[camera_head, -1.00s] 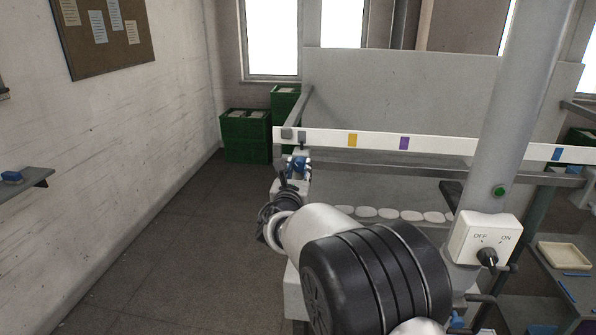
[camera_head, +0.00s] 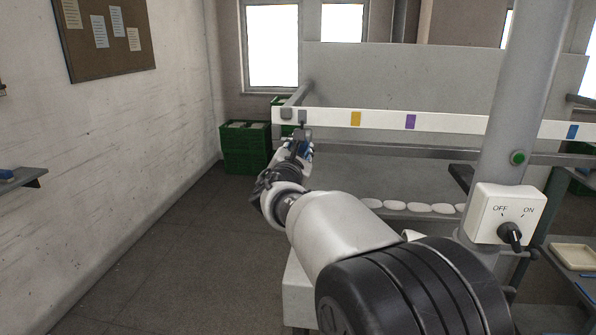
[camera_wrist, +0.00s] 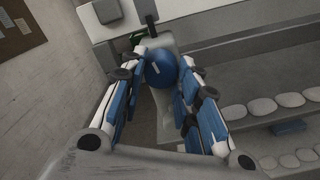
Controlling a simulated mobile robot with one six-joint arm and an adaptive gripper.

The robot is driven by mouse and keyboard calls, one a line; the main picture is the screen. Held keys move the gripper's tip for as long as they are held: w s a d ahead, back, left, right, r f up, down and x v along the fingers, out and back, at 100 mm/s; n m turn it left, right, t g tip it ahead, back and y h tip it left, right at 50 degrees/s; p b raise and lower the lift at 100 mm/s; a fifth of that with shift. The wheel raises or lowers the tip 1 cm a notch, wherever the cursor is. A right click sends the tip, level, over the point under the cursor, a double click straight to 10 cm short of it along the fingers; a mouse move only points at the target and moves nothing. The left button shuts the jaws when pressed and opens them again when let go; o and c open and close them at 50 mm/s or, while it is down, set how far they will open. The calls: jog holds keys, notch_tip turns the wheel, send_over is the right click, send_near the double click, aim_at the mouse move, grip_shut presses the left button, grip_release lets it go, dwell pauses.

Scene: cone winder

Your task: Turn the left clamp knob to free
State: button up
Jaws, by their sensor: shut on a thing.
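The left clamp knob (camera_wrist: 160,71) is a round blue knob with a small pale mark on its face, seen in the wrist view on the end of the machine's frame. My gripper (camera_wrist: 165,66) has its blue-padded fingers on either side of the knob, shut on it. In the head view my gripper (camera_head: 299,147) is at the left end of the frame, just under the white rail. There my gripper and wrist hide most of the knob, so I cannot read its turn position from that view.
A white rail (camera_head: 440,121) with coloured patches runs right from the gripper. A grey post with an OFF/ON switch box (camera_head: 506,214) stands at right, near my arm. Green crates (camera_head: 246,147) stand behind. The floor (camera_head: 170,240) at left is clear.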

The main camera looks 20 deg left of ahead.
jog(key=m+b, duration=1)
jog(key=b, duration=0.1)
jog(key=shift+b, duration=0.3)
jog(key=shift+r, duration=0.1)
jog(key=o, duration=1.1)
jog(key=shift+c, duration=0.2)
jog(key=shift+s, duration=0.1)
jog(key=v, duration=1.2)
